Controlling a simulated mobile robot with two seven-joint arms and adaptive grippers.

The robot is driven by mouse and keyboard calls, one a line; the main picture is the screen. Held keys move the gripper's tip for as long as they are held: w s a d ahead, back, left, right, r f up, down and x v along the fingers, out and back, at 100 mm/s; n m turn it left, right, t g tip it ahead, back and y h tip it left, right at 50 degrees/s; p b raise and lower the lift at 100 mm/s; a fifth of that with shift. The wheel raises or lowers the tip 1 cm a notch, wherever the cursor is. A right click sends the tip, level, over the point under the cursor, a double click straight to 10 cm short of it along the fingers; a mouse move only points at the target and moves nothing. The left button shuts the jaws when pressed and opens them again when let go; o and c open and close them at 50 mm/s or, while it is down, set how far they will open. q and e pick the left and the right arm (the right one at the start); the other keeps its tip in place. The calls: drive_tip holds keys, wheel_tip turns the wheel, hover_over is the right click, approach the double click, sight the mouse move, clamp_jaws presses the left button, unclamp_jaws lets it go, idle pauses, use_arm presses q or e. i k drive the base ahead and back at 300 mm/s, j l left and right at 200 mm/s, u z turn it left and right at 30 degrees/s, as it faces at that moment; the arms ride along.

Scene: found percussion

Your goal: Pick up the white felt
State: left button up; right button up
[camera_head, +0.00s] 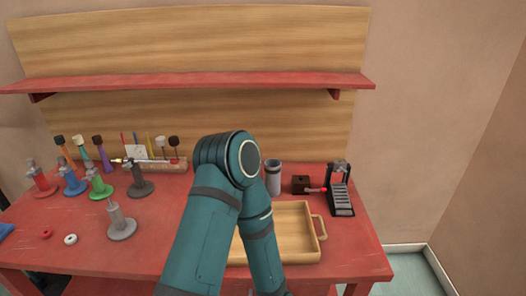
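A small white ring (70,239), which looks like the white felt, lies flat on the red bench (130,253) at the front left. A similar red ring (46,232) lies just left of it, apart from it. One teal arm of mine rises from the bottom edge and bends over the middle of the bench, well right of the white ring. I cannot tell which arm it is. Neither gripper shows, so what they hold is hidden.
A grey stand (121,227) is right of the white ring. Several coloured stands (98,186) and a mallet rack (150,166) are behind. A wooden tray (296,228), grey cylinder (273,178), dark box (300,185) and black stand (341,195) are at right. A blue item (5,230) is far left.

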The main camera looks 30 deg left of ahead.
sight(71, 239)
drive_tip(key=u, duration=2.65)
drive_tip(key=z, duration=0.6)
drive_tip(key=j+z, duration=0.2)
drive_tip(key=z, duration=0.2)
drive_tip(key=i+j+z, duration=0.1)
drive_tip(key=z, duration=0.3)
drive_tip(key=j+z, duration=0.7)
drive_tip(key=k+j+z, duration=0.15)
drive_tip(key=j+z, duration=0.15)
drive_tip(key=j, duration=0.2)
drive_tip(key=k+j+z, duration=0.1)
drive_tip(key=j, duration=0.2)
drive_tip(key=k+j, duration=0.1)
drive_tip(key=j, duration=0.2)
drive_tip(key=j+z, duration=0.15)
drive_tip(key=j, duration=0.15)
drive_tip(key=k, duration=0.05)
